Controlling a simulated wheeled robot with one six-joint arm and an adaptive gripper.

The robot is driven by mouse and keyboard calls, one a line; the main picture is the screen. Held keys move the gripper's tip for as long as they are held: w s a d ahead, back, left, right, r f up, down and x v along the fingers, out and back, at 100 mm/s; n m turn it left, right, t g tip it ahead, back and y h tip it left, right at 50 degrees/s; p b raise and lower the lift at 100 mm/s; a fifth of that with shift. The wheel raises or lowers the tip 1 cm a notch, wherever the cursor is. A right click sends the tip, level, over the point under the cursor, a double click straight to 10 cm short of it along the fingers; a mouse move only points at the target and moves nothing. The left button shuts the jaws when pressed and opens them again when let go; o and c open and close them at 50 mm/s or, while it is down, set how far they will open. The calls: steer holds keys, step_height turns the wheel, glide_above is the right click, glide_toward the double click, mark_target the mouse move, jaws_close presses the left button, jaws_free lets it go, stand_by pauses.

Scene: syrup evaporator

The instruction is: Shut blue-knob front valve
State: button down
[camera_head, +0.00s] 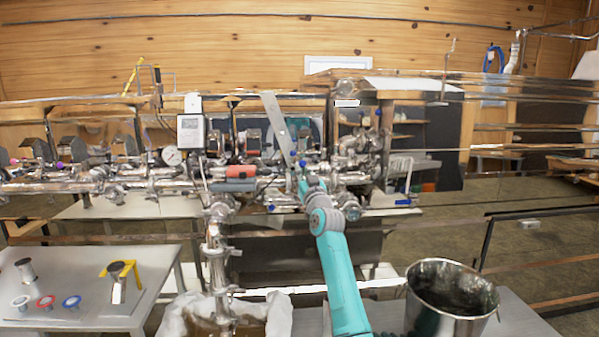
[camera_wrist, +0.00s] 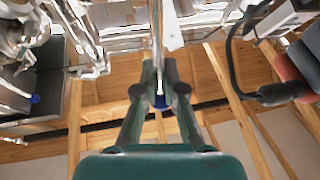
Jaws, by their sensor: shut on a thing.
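My teal arm reaches up to the steel pipework in the head view, and my gripper (camera_head: 303,184) is at the front of the pipes, close to a small blue knob (camera_head: 303,163). In the wrist view my gripper (camera_wrist: 160,68) has its two fingers drawn together on a thin metal valve handle (camera_wrist: 156,32). A blue knob (camera_wrist: 160,101) shows between the fingers, at the handle's end. The valve body that the handle belongs to cannot be made out clearly. Other blue knobs are on the pipework, one low to the left of my gripper (camera_head: 271,207).
A pressure gauge (camera_head: 172,156) and a white meter box (camera_head: 191,133) sit on the pipes. A red-handled part (camera_wrist: 300,80) and black cable lie at the right in the wrist view. A steel bucket (camera_head: 450,300) stands at lower right; a side table (camera_head: 95,315) is at left.

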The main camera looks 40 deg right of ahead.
steer(key=shift+f, duration=0.1)
stand_by(0.3)
steer(key=c, duration=1.2)
jaws_free()
steer(key=shift+c, duration=0.2)
steer(key=shift+s, duration=0.1)
steer(key=v, duration=1.1)
steer(key=shift+s, duration=0.4)
steer(key=shift+a+f, duration=0.15)
